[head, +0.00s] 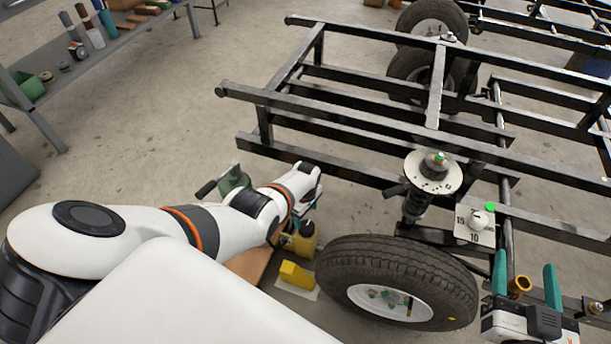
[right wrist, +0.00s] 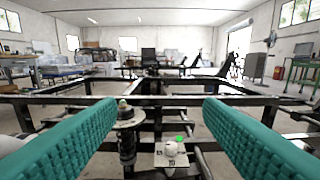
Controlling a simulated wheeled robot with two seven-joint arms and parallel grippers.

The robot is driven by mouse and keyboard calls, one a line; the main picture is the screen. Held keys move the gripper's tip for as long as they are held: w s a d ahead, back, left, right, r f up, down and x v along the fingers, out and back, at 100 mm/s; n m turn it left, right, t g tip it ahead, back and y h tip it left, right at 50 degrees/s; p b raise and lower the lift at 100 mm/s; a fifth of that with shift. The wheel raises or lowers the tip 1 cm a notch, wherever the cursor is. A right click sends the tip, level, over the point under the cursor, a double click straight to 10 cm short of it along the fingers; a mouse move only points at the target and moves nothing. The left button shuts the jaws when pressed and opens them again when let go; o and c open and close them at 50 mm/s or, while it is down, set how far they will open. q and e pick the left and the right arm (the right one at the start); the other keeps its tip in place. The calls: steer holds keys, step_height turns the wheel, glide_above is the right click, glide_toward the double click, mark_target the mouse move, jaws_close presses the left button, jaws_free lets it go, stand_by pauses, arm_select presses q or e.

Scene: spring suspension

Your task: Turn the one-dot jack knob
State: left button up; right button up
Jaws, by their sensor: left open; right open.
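I cannot make out a knob with one dot. A dark green part with a black handle (head: 206,188) shows behind my left arm, and a yellow-olive part (head: 301,243) stands low by its end; I cannot tell if either is the jack. My left gripper (head: 303,222) is small and partly hidden by its wrist, above the yellow-olive part. My right gripper (head: 527,284) is open with teal fingers, at lower right beside the tyre. In the right wrist view nothing is held between its fingers. A brass-coloured round fitting (head: 519,285) appears between them in the head view.
A black frame (head: 350,105) spans the upper right. A spring strut with a white disc (head: 434,172) and a white dial plate (head: 475,226) stand behind the tyre (head: 345,262). A yellow block (head: 297,275) lies left of the tyre.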

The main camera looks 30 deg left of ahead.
steer(key=s+d+f+g+h+p, duration=0.2)
steer(key=s+d+f+g, duration=0.1)
steer(key=s+f+g, duration=0.3)
steer(key=shift+f+g+p, duration=0.3)
steer(key=shift+f+g, duration=0.7)
steer(key=shift+f, duration=0.85)
steer(key=shift+d, duration=0.1)
